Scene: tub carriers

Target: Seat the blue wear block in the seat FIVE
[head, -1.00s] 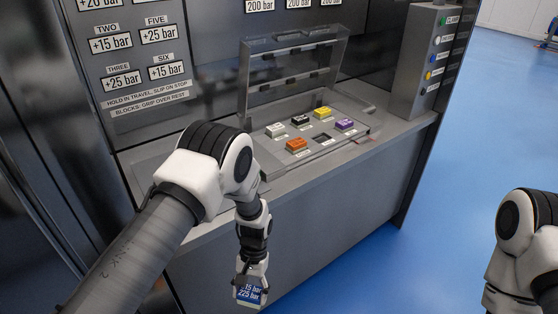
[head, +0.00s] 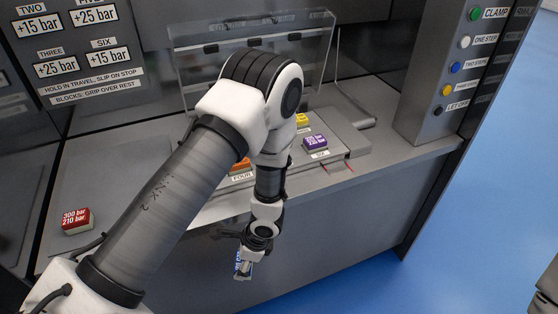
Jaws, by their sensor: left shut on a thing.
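My left gripper (head: 243,272) is shut on the blue wear block (head: 237,262), which is small in view and partly covered by the fingers. It hangs in front of the counter's front face, below the counter edge. The block holder on the counter has an orange block (head: 241,165) at the label FOUR and a purple block (head: 315,142) at the label SIX. A yellow block (head: 302,119) sits behind. Seat FIVE, between FOUR and SIX, is hidden behind my left arm. My right gripper is out of view.
A clear raised cover (head: 200,65) stands behind the holder. A red block (head: 76,221) lies on the left counter. A button post (head: 435,110) with CLAMP and step buttons stands at right. Blue floor (head: 440,240) is open at the front right.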

